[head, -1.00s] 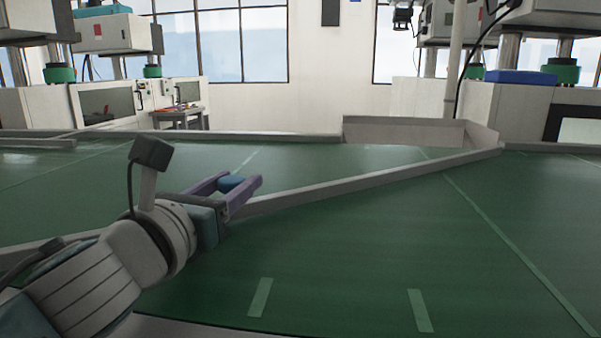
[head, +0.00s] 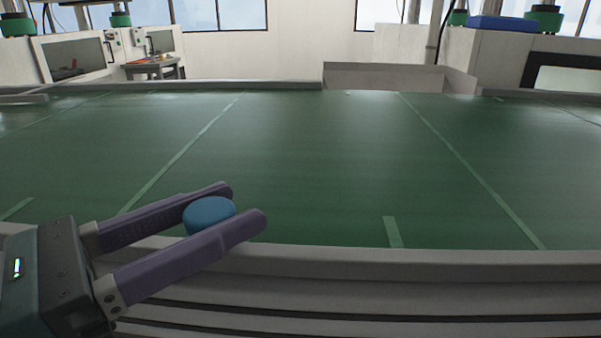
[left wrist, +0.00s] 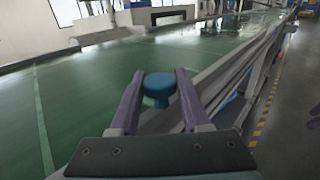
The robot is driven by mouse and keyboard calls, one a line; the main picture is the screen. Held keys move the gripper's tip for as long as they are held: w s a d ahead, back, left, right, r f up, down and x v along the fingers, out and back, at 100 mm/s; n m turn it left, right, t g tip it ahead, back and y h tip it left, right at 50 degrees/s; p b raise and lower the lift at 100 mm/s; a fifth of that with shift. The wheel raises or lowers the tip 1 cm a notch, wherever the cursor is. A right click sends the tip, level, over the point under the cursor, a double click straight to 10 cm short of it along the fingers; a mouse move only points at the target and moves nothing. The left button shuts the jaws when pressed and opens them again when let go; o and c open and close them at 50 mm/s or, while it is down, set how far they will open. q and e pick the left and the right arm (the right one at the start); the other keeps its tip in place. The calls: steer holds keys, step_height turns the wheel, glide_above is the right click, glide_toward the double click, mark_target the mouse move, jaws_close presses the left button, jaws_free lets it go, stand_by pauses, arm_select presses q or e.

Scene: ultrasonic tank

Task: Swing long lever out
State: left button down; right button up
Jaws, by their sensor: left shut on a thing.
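My left gripper (head: 243,205) is at the lower left in the head view. Its two purple fingers are shut on a round blue knob (head: 208,213), one finger on each side. The knob also shows between the fingers in the left wrist view (left wrist: 158,86), with a narrower blue stem under it. My right gripper is not in view.
A wide green conveyor belt (head: 300,150) with pale stripes lies clear. A grey box-like guide (head: 400,79) stands at its far edge. White machines stand beyond. Floor with a yellow-striped line (left wrist: 268,105) lies beside the conveyor in the left wrist view.

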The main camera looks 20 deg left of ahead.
arm_select(q)
steer(key=shift+s+d+r+h, duration=0.1)
steer(key=shift+d+h, duration=0.05)
steer(key=shift+h, duration=0.15)
steer(key=c, duration=0.8)
jaws_free()
steer(key=shift+o, duration=1.4)
steer(key=shift+s, duration=0.2)
steer(key=shift+o, duration=0.6)
